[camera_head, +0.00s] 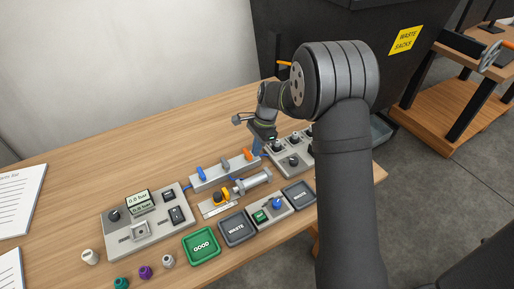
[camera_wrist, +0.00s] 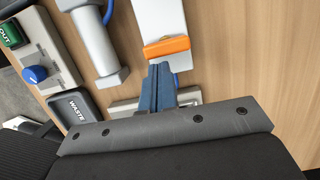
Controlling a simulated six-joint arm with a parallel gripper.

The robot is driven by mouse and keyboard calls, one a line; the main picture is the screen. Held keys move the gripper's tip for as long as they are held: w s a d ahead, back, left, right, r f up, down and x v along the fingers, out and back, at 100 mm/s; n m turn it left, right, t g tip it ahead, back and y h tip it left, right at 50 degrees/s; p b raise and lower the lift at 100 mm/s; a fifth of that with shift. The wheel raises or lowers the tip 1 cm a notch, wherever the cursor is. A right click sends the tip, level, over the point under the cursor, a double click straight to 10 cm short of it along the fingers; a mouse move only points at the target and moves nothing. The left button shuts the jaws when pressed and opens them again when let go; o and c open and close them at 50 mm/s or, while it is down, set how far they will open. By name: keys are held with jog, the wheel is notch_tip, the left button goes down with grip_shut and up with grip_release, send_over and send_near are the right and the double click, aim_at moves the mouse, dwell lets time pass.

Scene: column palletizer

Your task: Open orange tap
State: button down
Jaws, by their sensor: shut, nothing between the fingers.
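The orange tap (camera_head: 247,154) is at the right end of a long pale manifold block (camera_head: 212,179), which also carries two blue taps. In the wrist view, the orange tap handle (camera_wrist: 167,47) lies crosswise over the white block (camera_wrist: 158,18), slightly tilted. My gripper (camera_head: 257,148), with blue fingers, is just to the right of the orange tap. In the wrist view the shut fingers (camera_wrist: 160,68) point at the near edge of the handle, with nothing between them. I cannot tell whether they touch it.
A grey cylinder (camera_head: 256,181) lies close in front of the block. Right of it stands a grey unit with black knobs (camera_head: 293,160). The table behind the block is clear.

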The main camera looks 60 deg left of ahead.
aim_at(250, 159)
jog(key=shift+s+d+m+y, duration=0.1)
jog(key=shift+d+m+y, duration=0.1)
jog(key=shift+m, duration=0.55)
jog(key=shift+s+d+m+y, duration=0.1)
jog(key=shift+d+m+y, duration=0.1)
jog(key=shift+m, duration=0.55)
jog(key=shift+s+m, duration=0.1)
jog(key=shift+m, duration=0.4)
jog(key=shift+s+d+m+t+y, duration=0.15)
jog(key=shift+s+d+m+y, duration=0.05)
jog(key=shift+m, duration=0.6)
jog(key=shift+s+d+m+t+y, duration=0.15)
jog(key=shift+m+y, duration=0.05)
jog(key=shift+m, duration=0.6)
jog(key=shift+s+d+m+t+y, duration=0.1)
jog(key=shift+s+m+t+y, duration=0.2)
jog(key=shift+m, duration=0.95)
jog(key=shift+s+d+m+t+y, duration=0.1)
jog(key=shift+s+m, duration=0.25)
jog(key=shift+m, duration=0.9)
jog(key=shift+s, duration=0.2)
